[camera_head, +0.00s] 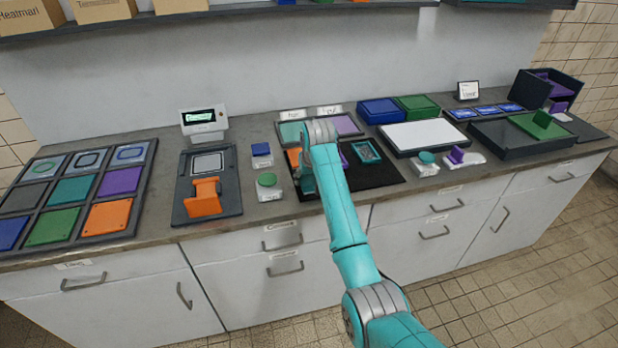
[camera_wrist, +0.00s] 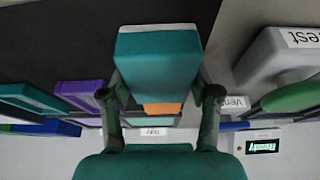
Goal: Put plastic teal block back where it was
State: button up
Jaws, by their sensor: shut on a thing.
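My gripper (camera_wrist: 160,94) is shut on a teal block (camera_wrist: 157,62) with a pale grey edge, one finger on each side. In the wrist view the block sits in the upper middle with a dark surface behind it. In the head view my gripper (camera_head: 306,178) is at the left part of the black mat (camera_head: 380,178) on the counter. The arm hides much of that area, and I cannot clearly separate block from gripper there. Whether the block touches the mat cannot be told.
An orange pad (camera_head: 293,157) and a teal-framed tray (camera_head: 367,151) are near my gripper. A whiteboard (camera_head: 412,135) lies right.

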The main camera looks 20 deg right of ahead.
jog(key=o, duration=1.1)
jog(key=shift+f, duration=0.1)
jog(key=v, duration=1.2)
